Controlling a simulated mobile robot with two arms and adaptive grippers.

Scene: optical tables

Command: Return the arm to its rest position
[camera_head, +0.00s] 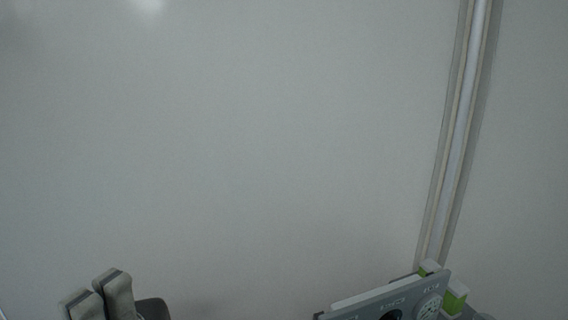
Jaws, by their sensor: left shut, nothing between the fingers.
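My left gripper (97,290) shows at the bottom left edge of the head view. Its two grey fingers are together, with nothing held between them. Only the finger ends and a dark part beside them show. The rest of the left arm is below the frame. My right gripper is not in view.
A grey instrument panel (430,298) with a round dial, a dark round part and green-and-white pieces sits at the bottom right, cut off by the frame edge. A pale vertical strip (462,130) runs up the plain grey surface (230,150). The middle is clear.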

